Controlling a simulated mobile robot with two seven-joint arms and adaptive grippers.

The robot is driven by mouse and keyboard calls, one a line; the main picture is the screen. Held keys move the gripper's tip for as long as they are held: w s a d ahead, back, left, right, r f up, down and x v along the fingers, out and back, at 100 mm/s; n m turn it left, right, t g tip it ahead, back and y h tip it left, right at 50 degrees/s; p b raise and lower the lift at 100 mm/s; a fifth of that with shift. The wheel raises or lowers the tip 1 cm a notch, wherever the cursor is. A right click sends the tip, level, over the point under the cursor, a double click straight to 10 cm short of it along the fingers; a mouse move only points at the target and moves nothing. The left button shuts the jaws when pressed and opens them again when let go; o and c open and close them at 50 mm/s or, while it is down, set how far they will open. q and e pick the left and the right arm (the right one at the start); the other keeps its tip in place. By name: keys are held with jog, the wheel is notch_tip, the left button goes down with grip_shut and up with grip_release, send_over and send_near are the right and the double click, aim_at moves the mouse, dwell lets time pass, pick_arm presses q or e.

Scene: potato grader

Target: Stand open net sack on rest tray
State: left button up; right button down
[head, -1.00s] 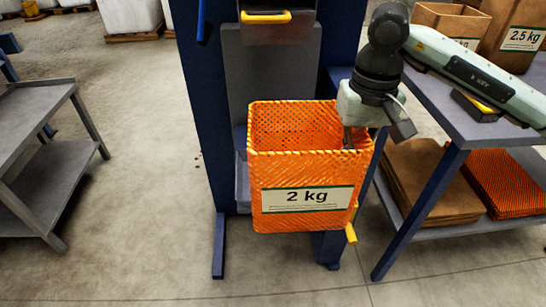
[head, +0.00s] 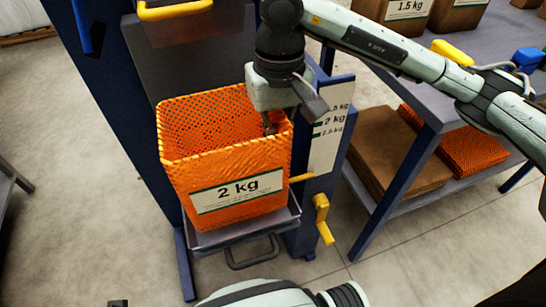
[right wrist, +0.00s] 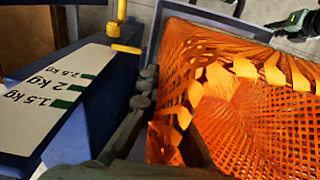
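The open orange net sack (head: 225,160) with a "2 kg" label stands upright, mouth up, in the head view. My right gripper (head: 268,127) is at its right wall near the rim, shut on it. In the right wrist view, my right gripper (right wrist: 165,115) has one finger outside the wall and one inside the sack (right wrist: 255,110). A grey tray (head: 205,239) with a dark handle shows under the sack's base; I cannot tell whether they touch. Only a link of my left arm and a dark bit at the bottom edge show; its fingers are not clear.
A blue frame carries a size scale (head: 332,125) and a yellow crank (head: 322,218) right of the sack. A yellow bar (head: 175,11) is above. The right-hand table (head: 440,85) holds boxes, with flat brown and orange sacks on its lower shelf.

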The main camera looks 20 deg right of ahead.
notch_tip(320, 180, down, 3)
jog(key=shift+f, duration=0.15)
pick_arm(q)
jog(key=shift+f, duration=0.35)
pick_arm(e)
jog(key=shift+w+f, duration=0.1)
jog(key=shift+f, duration=0.1)
jog(key=shift+f, duration=0.1)
jog(key=c, duration=2.1)
grip_release()
jog(key=shift+c, duration=0.2)
jog(key=o, duration=0.4)
pick_arm(q)
jog(key=shift+w+r, duration=0.15)
jog(key=shift+r, duration=0.35)
